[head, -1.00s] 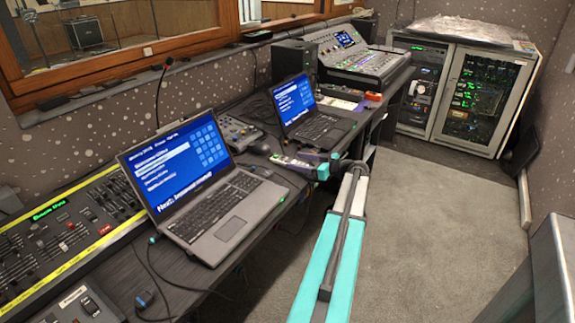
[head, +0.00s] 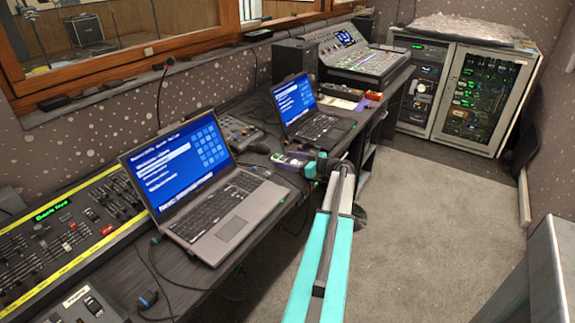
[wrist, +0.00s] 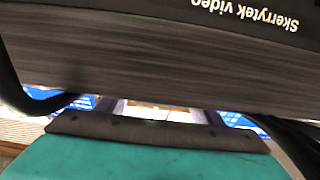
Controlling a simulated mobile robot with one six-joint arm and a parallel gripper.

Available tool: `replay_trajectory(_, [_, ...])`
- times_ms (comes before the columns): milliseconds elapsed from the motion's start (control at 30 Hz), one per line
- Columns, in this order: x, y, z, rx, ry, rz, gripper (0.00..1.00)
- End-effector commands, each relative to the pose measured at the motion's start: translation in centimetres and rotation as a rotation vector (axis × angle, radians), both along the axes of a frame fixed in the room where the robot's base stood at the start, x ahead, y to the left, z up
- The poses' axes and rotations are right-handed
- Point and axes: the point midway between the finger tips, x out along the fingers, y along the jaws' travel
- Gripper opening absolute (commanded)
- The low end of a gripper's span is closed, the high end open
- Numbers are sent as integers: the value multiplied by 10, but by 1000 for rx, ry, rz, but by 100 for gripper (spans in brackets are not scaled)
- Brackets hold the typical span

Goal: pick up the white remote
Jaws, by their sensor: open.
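A small pale object (head: 289,159), possibly the white remote, lies on the desk between the two laptops, near the front edge. It is too small to identify surely, and my gripper partly covers it. My gripper (head: 314,167) is at the desk's front edge, just right of this object, at the end of my teal arm. It is open, with nothing seen held. In the wrist view its dark fingers stand at the left and right. A narrow whitish strip shows between them; I cannot tell what it is.
The near laptop (head: 222,208) and far laptop (head: 318,125) stand open on the long dark desk (head: 115,262). A fader console (head: 60,235) is at left, a mixer (head: 365,65) at the back. Grey carpet (head: 435,220) is clear. Dark lettered surface fills the upper wrist view.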

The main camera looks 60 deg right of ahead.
Motion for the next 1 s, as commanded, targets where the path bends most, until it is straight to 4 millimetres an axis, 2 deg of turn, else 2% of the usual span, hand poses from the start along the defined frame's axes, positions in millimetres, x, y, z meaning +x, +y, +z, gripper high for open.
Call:
replay_trajectory(267, [0,0,0,0,0,0,60])
replay_trajectory(567, [-1,0,0,0,0,-1,10])
replay_trajectory(1000, [-1,0,6,0,0,-1,10])
